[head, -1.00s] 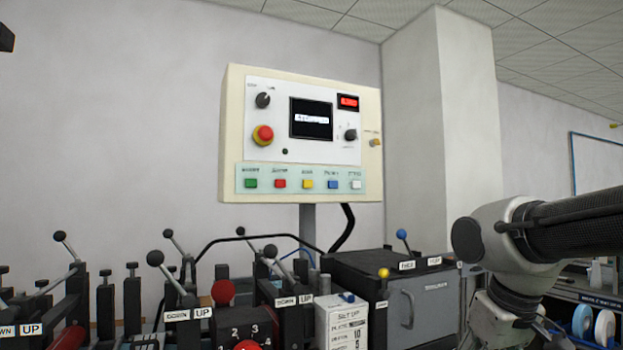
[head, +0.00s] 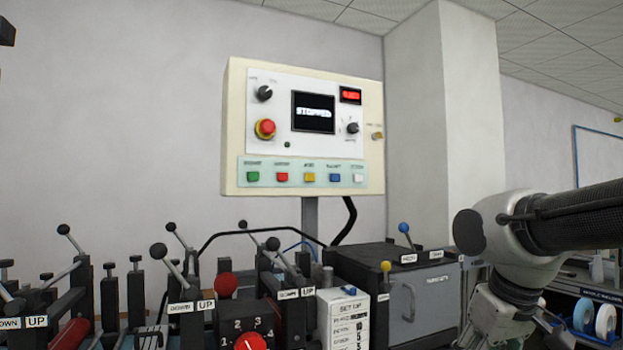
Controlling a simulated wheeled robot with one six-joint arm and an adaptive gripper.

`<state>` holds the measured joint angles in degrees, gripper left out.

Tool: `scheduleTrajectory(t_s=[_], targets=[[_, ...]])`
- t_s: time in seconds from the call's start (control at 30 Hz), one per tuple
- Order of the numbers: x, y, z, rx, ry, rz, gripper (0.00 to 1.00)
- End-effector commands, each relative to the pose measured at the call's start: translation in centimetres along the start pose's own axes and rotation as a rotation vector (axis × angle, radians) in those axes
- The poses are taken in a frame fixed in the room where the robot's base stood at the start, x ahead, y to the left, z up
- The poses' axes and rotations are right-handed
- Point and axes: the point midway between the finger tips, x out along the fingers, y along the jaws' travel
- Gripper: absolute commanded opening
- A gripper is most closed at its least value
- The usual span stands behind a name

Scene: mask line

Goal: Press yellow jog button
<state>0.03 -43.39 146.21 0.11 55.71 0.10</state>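The yellow jog button (head: 309,177) is a small square in the middle of the button row on the cream control panel (head: 232,130). A red button (head: 282,177) sits to its left and a blue button (head: 335,178) to its right. Nothing covers the yellow button. My arm shows at the right of the head view, well right of and below the panel, touching nothing on it. Part of my gripper (head: 500,318) shows at the bottom right, but its fingertips cannot be made out.
Above the row are a red emergency stop (head: 265,128), a screen (head: 313,112) and black knobs. Below stand machine levers (head: 175,258), a dark box (head: 385,262) and a white SET UP box (head: 343,318). The space before the panel is clear.

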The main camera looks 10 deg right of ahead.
Motion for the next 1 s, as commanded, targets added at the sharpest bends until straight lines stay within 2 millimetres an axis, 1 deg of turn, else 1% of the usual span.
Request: scheduleTrajectory(t_s=[0.03,0.23,1.0], targets=[[0.0,0.0,0.0,0.0,0.0,0.0,0.36],[0.0,0.0,0.0,0.0,0.0,0.0,0.0],[0.0,0.0,0.0,0.0,0.0,0.0,0.0]])
